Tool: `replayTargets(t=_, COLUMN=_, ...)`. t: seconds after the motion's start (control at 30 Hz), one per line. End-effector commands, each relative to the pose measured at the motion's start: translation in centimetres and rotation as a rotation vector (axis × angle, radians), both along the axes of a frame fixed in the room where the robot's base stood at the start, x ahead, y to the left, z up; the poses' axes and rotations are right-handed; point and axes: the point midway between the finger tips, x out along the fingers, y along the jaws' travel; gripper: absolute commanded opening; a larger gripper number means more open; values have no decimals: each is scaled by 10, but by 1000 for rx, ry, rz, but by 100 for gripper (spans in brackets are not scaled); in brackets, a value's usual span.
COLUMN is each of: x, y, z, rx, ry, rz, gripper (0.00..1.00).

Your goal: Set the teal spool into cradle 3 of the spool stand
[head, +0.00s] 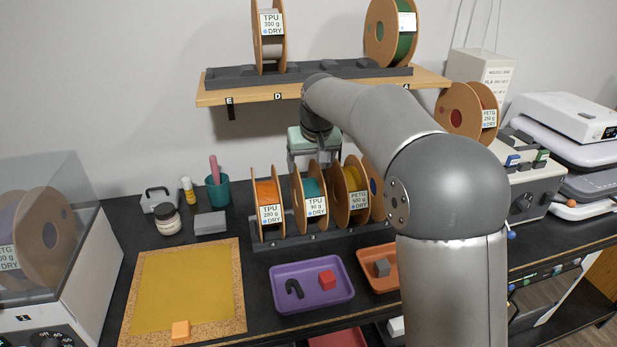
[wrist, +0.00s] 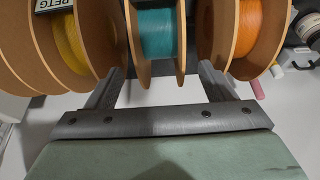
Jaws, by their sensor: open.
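The teal spool (head: 312,188), with cardboard flanges and a "TPU 90 g" label, stands upright in the dark spool stand (head: 272,243), between the orange spool (head: 266,192) and the yellow spool (head: 352,180). The small marks on the stand's front are too small to read surely. My gripper (head: 307,168) is just above and behind the teal spool, pointing down. In the wrist view the open fingers (wrist: 160,78) are on either side of the teal spool (wrist: 157,32), with gaps showing. Whether they touch its flanges I cannot tell. My arm hides the stand's right end.
A wooden shelf (head: 240,95) with a white and a green spool is above. A purple tray (head: 312,300) and an orange tray (head: 372,279) lie in front of the stand. A cork-edged mat (head: 190,290) and a clear-lidded box (head: 60,230) are on the left.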

Motion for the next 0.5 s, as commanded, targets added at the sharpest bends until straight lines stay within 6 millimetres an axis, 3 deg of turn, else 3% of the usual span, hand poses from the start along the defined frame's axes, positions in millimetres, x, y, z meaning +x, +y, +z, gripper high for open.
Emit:
replayTargets(t=0.2, x=-11, y=-4, z=28, rx=0, ry=-1, rz=0, gripper=76)
replayTargets(t=0.5, x=-17, y=-8, z=34, rx=-2, ry=4, rz=-4, gripper=76)
